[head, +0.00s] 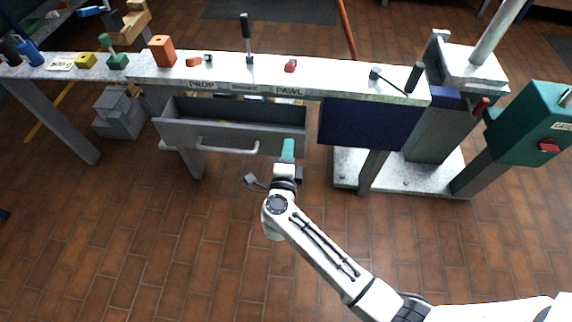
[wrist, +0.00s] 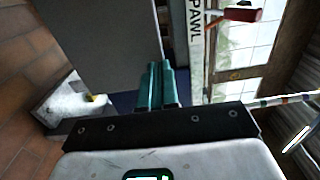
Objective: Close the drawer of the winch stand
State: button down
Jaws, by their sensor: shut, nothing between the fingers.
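The drawer (head: 185,133) of the winch stand is a grey box under the left part of the bench top. It stands open, pulled out toward me, with its inside showing from above. A pale bar handle (head: 225,149) runs along its front. My gripper (head: 288,143) is at the right end of the drawer front, with its teal fingers together and empty. Whether they touch the drawer cannot be told. In the wrist view the shut fingers (wrist: 156,85) point at a large grey panel (wrist: 95,40), which seems to be the drawer front.
The bench top (head: 330,82) carries an orange block (head: 162,50), levers and small parts. A dark blue panel (head: 365,123) hangs right of the drawer. A teal box (head: 535,120) stands far right, and a pale base plate (head: 420,178) lies below. The tiled floor in front is mostly clear.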

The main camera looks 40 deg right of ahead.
jog(key=shift+x, duration=1.05)
jog(key=x, duration=1)
jog(key=shift+w, duration=0.2)
jog(key=shift+d+r, duration=0.1)
jog(key=shift+s, duration=0.1)
